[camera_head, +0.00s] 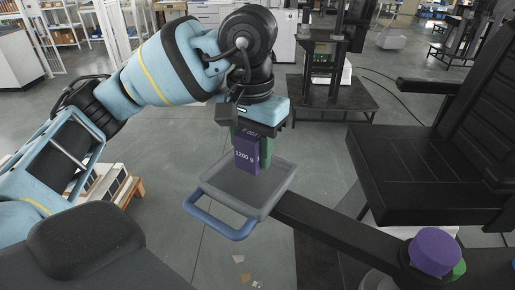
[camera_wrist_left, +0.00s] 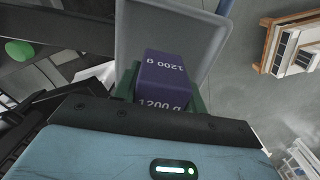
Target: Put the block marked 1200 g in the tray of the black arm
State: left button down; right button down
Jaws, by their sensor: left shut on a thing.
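The purple block marked 1200 g (camera_head: 247,155) is upright between the green fingers of my left gripper (camera_head: 253,150), which is shut on it. It is over the grey tray (camera_head: 274,181), towards its back part. I cannot tell whether its base touches the tray floor. The tray has a blue handle (camera_head: 218,224) and joins the black arm (camera_head: 335,229). In the left wrist view, the block (camera_wrist_left: 165,72) shows its label on two faces, with the grey tray (camera_wrist_left: 135,38) beyond it. My right gripper is not in view.
A purple round knob (camera_head: 434,250) sits on the black arm at lower right, with a green part beside it. A black machine seat (camera_head: 410,170) stands at right. A wooden pallet (camera_head: 130,190) with white boxes is on the floor at left.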

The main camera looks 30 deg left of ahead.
aim_at(249, 163)
pick_arm(q)
jog(key=shift+a+r, duration=0.1)
jog(key=shift+a, duration=0.15)
jog(key=shift+a+f, duration=0.2)
jog(key=shift+f, duration=0.1)
notch_tip(249, 163, down, 2)
jog(key=shift+p, duration=0.3)
jog(key=shift+f, duration=0.45)
jog(key=shift+f, duration=0.25)
jog(key=c, duration=0.8)
grip_release()
